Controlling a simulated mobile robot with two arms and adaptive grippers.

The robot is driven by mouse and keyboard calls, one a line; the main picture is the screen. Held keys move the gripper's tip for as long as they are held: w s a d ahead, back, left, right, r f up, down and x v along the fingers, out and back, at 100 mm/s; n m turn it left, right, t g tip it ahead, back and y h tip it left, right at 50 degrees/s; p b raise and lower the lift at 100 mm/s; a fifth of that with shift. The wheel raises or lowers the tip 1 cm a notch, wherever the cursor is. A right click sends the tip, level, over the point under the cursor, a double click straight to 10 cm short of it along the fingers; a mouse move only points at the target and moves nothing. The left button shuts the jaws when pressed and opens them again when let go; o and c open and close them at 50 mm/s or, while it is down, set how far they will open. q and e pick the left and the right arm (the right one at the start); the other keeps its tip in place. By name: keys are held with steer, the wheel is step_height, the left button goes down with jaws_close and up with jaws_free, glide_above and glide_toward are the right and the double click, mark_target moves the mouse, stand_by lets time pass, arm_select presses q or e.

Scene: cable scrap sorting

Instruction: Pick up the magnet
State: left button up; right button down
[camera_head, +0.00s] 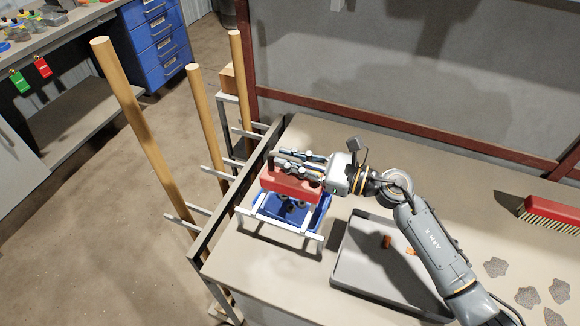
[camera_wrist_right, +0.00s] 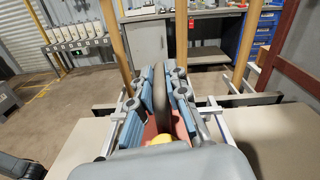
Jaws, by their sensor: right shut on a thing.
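The magnet (camera_head: 289,184) is a red block with a dark handle, in the middle of the head view. My right gripper (camera_head: 300,164) reaches it from the right and is shut on its handle. In the right wrist view, my right gripper (camera_wrist_right: 161,92) has its blue-grey fingers on both sides of the dark curved handle (camera_wrist_right: 161,80). Red of the magnet shows low between them. The magnet is over a blue bin (camera_head: 316,219) in a white frame; small round dark things show just under it. I cannot tell whether it touches the bin. My left gripper is not in view.
A grey tray (camera_head: 350,262) with a few copper-coloured pieces lies to the right, partly under my right arm. A red brush (camera_head: 550,212) and several grey flat pieces lie farther right. Wooden poles (camera_head: 140,135) stand beyond the table's left edge.

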steer(key=shift+r, duration=0.6)
step_height(320, 180, up, 2)
steer(key=shift+r+b, duration=0.1)
steer(key=shift+b, duration=0.25)
steer(key=s+a+r+p, duration=0.3)
steer(key=s+a+r, duration=0.5)
steer(key=s+r, duration=0.2)
steer(key=shift+s, duration=0.7)
